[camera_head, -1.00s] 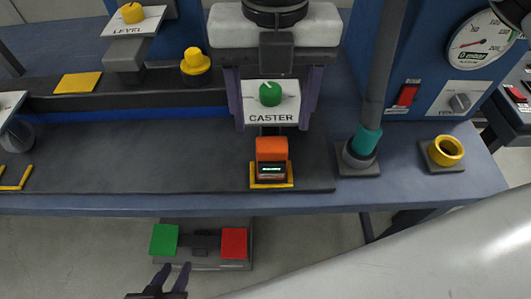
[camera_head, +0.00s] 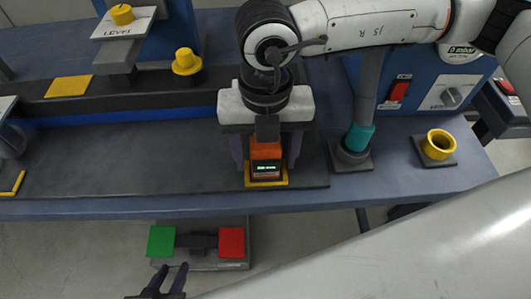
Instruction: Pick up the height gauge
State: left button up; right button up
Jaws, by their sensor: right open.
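The height gauge (camera_head: 265,153) is a small orange block with a dark front and a lit green display. It stands upright on a yellow-edged pad (camera_head: 268,184) at the front of the bench. My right gripper (camera_head: 266,158) is above and around it, with one dark finger on each side. Its jaws are open, with a gap visible beside the gauge. The gauge's top and back are partly hidden by the gripper. My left gripper (camera_head: 170,279) is low at the bottom edge, away from the gauge, with its two fingertips apart and nothing between them.
A teal-collared post (camera_head: 360,140) and a yellow ring holder (camera_head: 438,144) stand to the right. A yellow knob (camera_head: 187,61) and the LEVEL panel (camera_head: 122,23) are behind left. Green and red pedals (camera_head: 197,243) lie below the bench. The bench left of the gauge is clear.

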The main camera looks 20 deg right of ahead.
jog(key=c, duration=1.4)
